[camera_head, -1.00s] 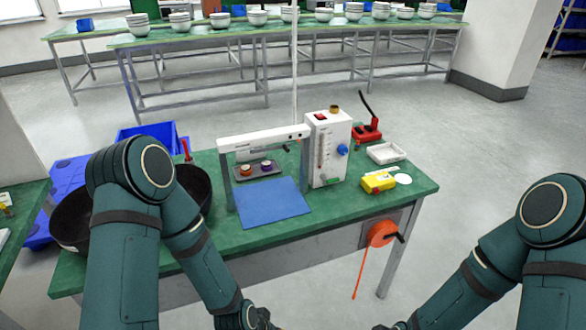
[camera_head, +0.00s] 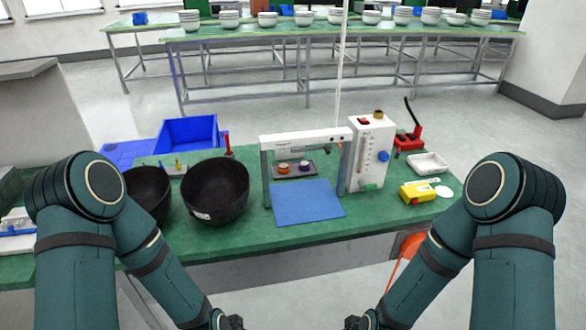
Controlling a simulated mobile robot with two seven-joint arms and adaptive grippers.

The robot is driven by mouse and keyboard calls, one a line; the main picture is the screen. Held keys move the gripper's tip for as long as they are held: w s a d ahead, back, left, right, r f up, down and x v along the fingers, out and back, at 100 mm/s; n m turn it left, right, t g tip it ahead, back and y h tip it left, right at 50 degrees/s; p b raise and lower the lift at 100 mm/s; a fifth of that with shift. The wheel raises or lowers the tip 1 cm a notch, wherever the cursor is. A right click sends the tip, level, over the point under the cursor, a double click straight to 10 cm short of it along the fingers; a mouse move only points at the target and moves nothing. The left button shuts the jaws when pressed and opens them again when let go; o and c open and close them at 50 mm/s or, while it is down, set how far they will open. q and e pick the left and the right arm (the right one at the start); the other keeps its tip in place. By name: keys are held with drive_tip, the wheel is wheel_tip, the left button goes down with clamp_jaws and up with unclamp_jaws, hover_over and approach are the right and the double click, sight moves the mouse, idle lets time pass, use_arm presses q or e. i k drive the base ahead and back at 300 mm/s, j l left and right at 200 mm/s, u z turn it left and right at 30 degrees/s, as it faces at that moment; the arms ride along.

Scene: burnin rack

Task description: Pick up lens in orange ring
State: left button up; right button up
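A lens with an orange ring (camera_head: 284,168) sits on a small dark tray (camera_head: 294,175) under the white frame of the bench rig. A second lens with a purple ring (camera_head: 305,165) sits to its right on the same tray. My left arm comes in from the left and my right arm from the right, both low in front of the table. Both arms leave the bottom edge of the picture, so neither gripper shows. Nothing touches the lenses.
A blue mat (camera_head: 306,202) lies in front of the tray. The white frame (camera_head: 306,136) spans above it, beside a white flowmeter box (camera_head: 370,155). Two black bowls (camera_head: 215,190) stand left. A yellow device (camera_head: 416,192) and white dish (camera_head: 428,163) lie right.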

sight(283, 167)
drive_tip(key=z, duration=1.6)
drive_tip(key=j+z, duration=0.25)
drive_tip(key=j, duration=0.15)
drive_tip(key=k+j+z, duration=0.2)
drive_tip(key=j, duration=0.2)
drive_tip(key=i, duration=0.05)
